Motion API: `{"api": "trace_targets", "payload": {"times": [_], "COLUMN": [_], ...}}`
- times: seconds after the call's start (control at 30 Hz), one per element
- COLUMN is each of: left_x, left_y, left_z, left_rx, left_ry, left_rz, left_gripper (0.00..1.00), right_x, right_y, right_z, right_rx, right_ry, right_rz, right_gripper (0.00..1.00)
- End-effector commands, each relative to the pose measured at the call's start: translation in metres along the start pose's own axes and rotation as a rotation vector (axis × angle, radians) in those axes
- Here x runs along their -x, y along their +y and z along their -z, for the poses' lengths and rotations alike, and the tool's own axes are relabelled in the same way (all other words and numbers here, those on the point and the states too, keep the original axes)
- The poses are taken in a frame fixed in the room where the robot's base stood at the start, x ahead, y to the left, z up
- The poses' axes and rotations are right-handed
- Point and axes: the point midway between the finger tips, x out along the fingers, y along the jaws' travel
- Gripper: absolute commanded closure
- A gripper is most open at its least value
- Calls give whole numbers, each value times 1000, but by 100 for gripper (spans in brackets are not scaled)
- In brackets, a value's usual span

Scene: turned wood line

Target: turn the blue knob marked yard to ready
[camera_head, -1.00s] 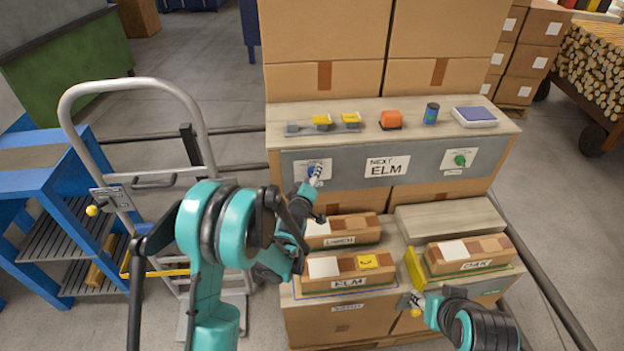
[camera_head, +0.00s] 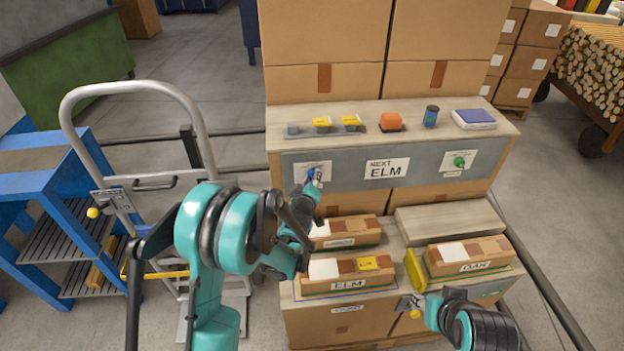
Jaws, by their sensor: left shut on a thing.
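The blue knob (camera_head: 311,173) sits on a white plate at the left end of the grey panel (camera_head: 340,170). My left gripper (camera_head: 314,178) reaches up to the knob and is shut on it, covering much of it. The knob's pointer and the small words around it are too small or hidden to read. My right gripper (camera_head: 411,303) is low at the right, in front of the lower shelf and away from the panel. Its fingers are too small to tell whether they are open or shut.
A green knob (camera_head: 460,162) sits at the panel's right, beside a "NEXT ELM" card (camera_head: 386,168). Boxes labelled ELM (camera_head: 345,270) and OAK (camera_head: 470,255) lie below. A hand truck (camera_head: 150,85) stands at left.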

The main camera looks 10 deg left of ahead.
Motion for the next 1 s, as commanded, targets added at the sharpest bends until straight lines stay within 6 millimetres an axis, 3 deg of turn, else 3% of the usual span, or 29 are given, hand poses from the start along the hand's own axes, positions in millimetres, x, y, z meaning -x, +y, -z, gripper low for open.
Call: {"api": "trace_targets", "payload": {"times": [0.5, 1.0], "left_x": [0, 0], "left_y": [4, 4], "left_z": [-1, -2], "left_rx": [-379, -527], "left_ry": [-1, -1], "left_rz": [157, 220], "left_gripper": [99, 99], "right_x": [6, 6], "right_y": [0, 0], "right_z": [4, 4], "right_rx": [0, 0], "right_ry": [0, 0], "right_rz": [0, 0], "right_gripper": [60, 60]}}
